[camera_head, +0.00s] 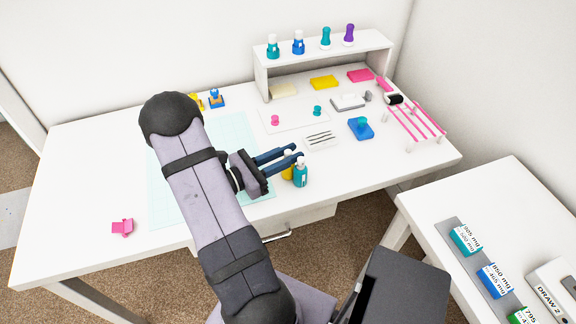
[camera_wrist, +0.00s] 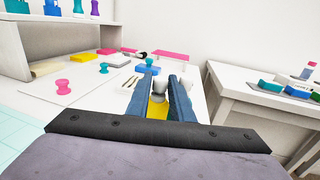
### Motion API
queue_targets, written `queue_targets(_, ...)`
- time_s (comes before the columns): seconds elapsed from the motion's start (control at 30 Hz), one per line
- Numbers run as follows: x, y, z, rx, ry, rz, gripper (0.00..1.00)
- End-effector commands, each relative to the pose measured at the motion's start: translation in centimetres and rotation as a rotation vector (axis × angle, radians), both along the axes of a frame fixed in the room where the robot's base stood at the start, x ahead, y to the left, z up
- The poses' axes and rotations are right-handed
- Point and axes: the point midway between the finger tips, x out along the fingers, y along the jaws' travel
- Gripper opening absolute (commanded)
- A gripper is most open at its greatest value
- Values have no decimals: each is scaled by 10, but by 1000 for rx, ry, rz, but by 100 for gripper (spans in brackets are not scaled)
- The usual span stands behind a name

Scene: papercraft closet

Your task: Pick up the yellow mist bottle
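The yellow mist bottle (camera_head: 287,173) stands near the front edge of the white desk, partly hidden by my gripper and a teal bottle. Its white top shows between my blue fingers. In the wrist view, its yellow body (camera_wrist: 158,111) and pale cap (camera_wrist: 160,87) lie between the two fingers. My gripper (camera_head: 295,154) is open, its fingers reaching over and around the bottle. A gap shows beside the cap; contact lower down is hidden. My gripper also shows in the wrist view (camera_wrist: 160,78).
The teal bottle (camera_head: 300,174) stands close to the yellow one, right by my fingers. A white tray with thin tools (camera_head: 321,140) and a blue stamp-like block (camera_head: 361,128) lie beyond. A shelf (camera_head: 330,52) holds several bottles. The desk's left part is mostly clear.

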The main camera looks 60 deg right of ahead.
Motion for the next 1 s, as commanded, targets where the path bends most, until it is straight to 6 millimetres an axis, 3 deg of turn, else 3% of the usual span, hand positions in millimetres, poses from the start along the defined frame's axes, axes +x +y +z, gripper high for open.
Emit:
queue_targets(0.2, 0, 0, 0, 0, 0, 1, 20)
queue_targets(0.3, 0, 0, 0, 0, 0, 1, 0)
queue_targets(0.77, 0, 0, 1, -1, 0, 1, 0)
queue_targets(1.0, 0, 0, 11, -2, -2, 1, 0)
